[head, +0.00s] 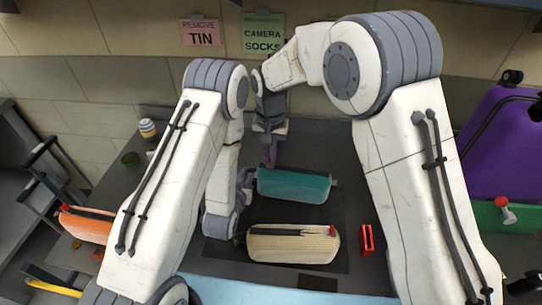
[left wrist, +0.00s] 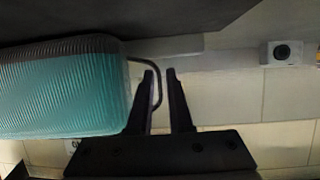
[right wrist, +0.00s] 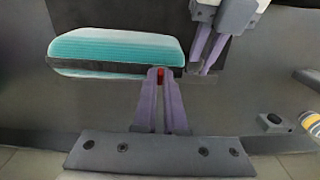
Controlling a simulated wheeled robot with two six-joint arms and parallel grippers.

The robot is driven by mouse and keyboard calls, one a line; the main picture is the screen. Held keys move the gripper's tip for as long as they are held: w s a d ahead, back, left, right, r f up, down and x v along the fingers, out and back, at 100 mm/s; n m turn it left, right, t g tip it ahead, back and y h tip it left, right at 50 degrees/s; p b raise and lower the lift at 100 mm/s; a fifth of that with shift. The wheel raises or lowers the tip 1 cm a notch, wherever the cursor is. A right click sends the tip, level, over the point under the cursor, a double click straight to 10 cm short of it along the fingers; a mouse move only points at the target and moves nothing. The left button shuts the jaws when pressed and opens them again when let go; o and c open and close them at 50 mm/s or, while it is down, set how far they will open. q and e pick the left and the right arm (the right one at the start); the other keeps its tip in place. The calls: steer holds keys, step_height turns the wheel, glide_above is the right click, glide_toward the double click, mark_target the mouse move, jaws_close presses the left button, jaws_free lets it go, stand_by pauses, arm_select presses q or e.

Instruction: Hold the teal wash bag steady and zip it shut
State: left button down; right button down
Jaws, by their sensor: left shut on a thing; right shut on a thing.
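The teal wash bag (head: 293,187) lies on the dark work surface, lengthwise across the head view. It also shows in the right wrist view (right wrist: 115,47) and at the left of the left wrist view (left wrist: 60,90). My left gripper (head: 246,186) is at the bag's left end in the head view, its fingers (left wrist: 161,74) shut on the dark loop (left wrist: 157,92) there. My right gripper (head: 269,160) comes down from behind, shut on the red zip pull (right wrist: 160,72) near that same end. A dark band runs along the bag's side; whether the zip gapes is unclear.
A cream bag (head: 290,246) with a red pull lies in front of the teal one. A red object (head: 366,239) stands to its right. An orange bag (head: 88,226) lies at left. A purple case (head: 495,150) and a green box (head: 485,215) are at right.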

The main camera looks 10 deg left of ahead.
arm_select(q)
steer(key=shift+a, duration=0.1)
arm_select(e)
steer(key=d, duration=1.5)
steer(key=shift+s+d, duration=0.25)
steer(key=shift+s, duration=0.15)
steer(key=c, duration=1)
jaws_free()
steer(key=shift+o, duration=0.2)
steer(key=shift+a+r, duration=0.1)
steer(key=shift+r, duration=0.05)
step_height(320, 180, up, 12)
arm_select(q)
steer(key=c, duration=0.8)
jaws_free()
steer(key=shift+o, duration=0.2)
arm_select(e)
steer(key=shift+s, duration=0.1)
